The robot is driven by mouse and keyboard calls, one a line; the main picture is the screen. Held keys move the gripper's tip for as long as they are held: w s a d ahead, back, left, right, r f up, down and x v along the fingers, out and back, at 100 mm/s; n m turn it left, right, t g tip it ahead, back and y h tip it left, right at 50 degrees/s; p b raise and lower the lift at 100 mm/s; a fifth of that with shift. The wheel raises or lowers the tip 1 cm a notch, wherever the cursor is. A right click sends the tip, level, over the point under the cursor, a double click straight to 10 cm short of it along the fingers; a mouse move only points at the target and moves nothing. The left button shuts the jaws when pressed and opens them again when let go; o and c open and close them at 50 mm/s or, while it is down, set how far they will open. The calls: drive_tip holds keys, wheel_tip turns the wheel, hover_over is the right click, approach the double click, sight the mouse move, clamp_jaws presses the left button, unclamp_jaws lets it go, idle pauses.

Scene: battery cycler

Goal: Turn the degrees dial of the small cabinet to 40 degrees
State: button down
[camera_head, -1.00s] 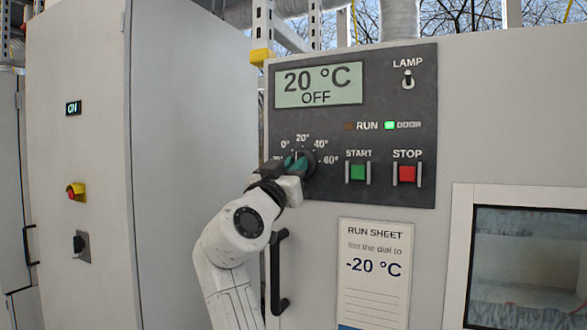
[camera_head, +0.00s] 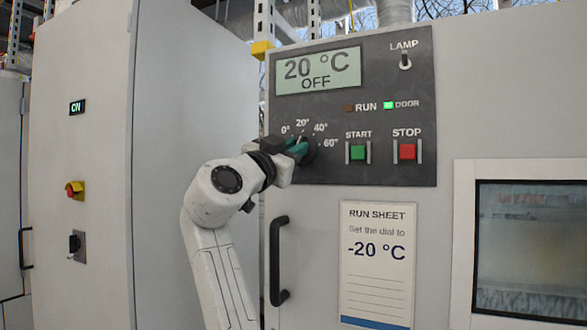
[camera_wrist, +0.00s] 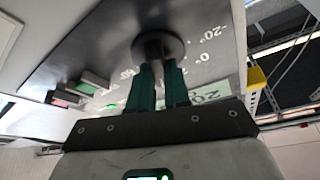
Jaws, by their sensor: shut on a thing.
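The degrees dial (camera_head: 309,152) is a dark round knob on the cabinet's dark control panel (camera_head: 400,172), with a printed scale around it. My gripper (camera_head: 297,148) has teal fingers shut on the dial's knob and partly hides it. The wrist view shows both fingers (camera_wrist: 158,78) pressed on either side of the knob's grip, with the round dial (camera_wrist: 160,45) behind. The fingers and the hand cover part of the scale, and the exact pointer angle is hard to read. The display (camera_head: 318,71) reads 20 °C, OFF.
A green START button (camera_head: 358,152) and a red STOP button (camera_head: 407,151) are right of the dial, a lamp switch (camera_head: 405,60) above them. A door handle (camera_head: 276,262) stands out below. The run sheet (camera_head: 376,262) says -20 °C. A taller cabinet (camera_head: 85,200) is left.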

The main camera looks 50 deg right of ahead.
drive_tip(key=shift+m+g+b, duration=0.65)
drive_tip(key=shift+m+g, duration=0.35)
drive_tip(key=shift+m, duration=1.2)
drive_tip(key=shift+w, duration=0.1)
drive_tip(key=c, duration=1.1)
unclamp_jaws()
drive_tip(key=shift+a, duration=0.1)
drive_tip(key=b+v, duration=0.1)
drive_tip(key=v, duration=0.4)
drive_tip(key=b+v, duration=0.1)
drive_tip(key=v, duration=0.4)
drive_tip(key=shift+a+r, duration=0.1)
drive_tip(key=shift+a, duration=0.3)
